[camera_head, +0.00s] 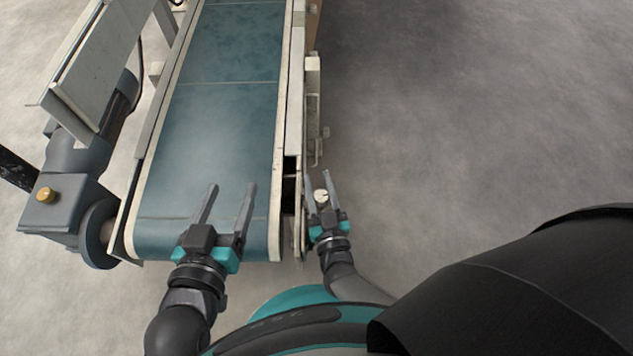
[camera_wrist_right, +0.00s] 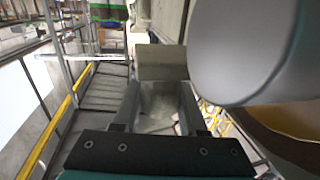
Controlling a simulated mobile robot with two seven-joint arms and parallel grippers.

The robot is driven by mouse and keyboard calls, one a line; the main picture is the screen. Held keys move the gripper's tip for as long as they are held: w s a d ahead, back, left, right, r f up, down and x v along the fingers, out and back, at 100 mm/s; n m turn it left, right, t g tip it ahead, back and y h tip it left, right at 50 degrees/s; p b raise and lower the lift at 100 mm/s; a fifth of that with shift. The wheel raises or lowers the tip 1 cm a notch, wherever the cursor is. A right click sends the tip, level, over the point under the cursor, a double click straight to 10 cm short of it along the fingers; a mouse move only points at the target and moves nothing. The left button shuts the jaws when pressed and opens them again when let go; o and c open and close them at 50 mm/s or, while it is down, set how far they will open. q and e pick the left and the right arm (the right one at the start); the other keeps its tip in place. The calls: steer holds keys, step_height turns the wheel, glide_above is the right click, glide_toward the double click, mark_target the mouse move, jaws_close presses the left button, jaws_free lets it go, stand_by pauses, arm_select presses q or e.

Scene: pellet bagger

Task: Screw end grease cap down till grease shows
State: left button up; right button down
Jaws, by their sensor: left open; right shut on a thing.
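My right gripper (camera_head: 317,177) is just outside the right side of the conveyor's near end, its fingers pointing away from me. A small pale round knob (camera_head: 321,196), which looks like the end grease cap, sits between its fingers, and the gripper is shut on it. In the right wrist view, a pale grey piece (camera_wrist_right: 155,105) lies between the fingers, with a beige block (camera_wrist_right: 160,62) at the tips. Its thread and any grease cannot be made out. My left gripper (camera_head: 231,188) is open and empty above the near end of the belt.
The blue-green conveyor belt (camera_head: 220,110) runs away from me between pale side rails. A grey gearmotor (camera_head: 55,215) with a brass knob (camera_head: 45,195) stands at its left. A small bracket (camera_head: 313,110) is on the right rail. The floor (camera_head: 470,100) to the right is clear.

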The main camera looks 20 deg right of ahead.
steer(key=shift+s+d+f+h, duration=0.1)
steer(key=shift+h, duration=0.2)
steer(key=shift+c, duration=2.2)
jaws_free()
arm_select(q)
steer(key=shift+s, duration=0.15)
